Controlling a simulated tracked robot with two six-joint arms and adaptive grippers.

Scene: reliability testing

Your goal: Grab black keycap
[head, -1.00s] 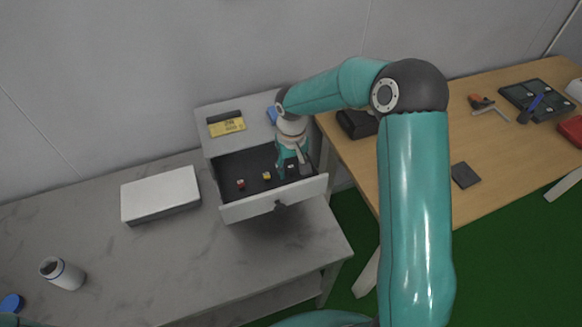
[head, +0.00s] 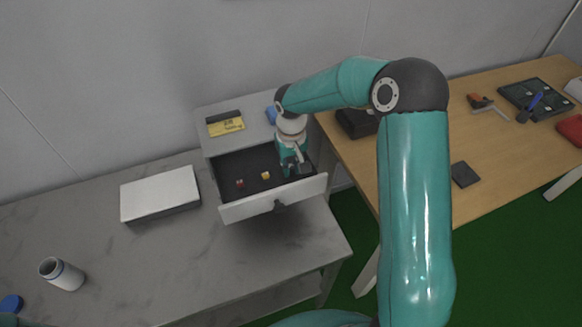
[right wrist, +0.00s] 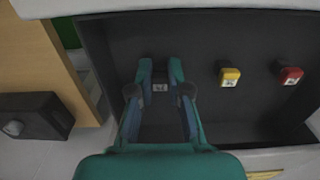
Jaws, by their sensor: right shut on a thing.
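The black keycap (right wrist: 160,88) shows in the right wrist view as a dark cap with a pale label, against the dark drawer floor. My right gripper (right wrist: 161,82) has its two fingers on either side of it and is shut on it. In the head view my right gripper (head: 290,167) reaches down into the right part of the open drawer (head: 240,208), and the keycap is hidden there. Whether the cap is off the floor, I cannot tell. My left gripper is not in view.
A yellow keycap (head: 265,175) and a red keycap (head: 239,183) lie in the drawer to the left of my gripper. The drawer's front and side walls are close around the gripper. A white box (head: 160,194) stands on the grey table at left.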

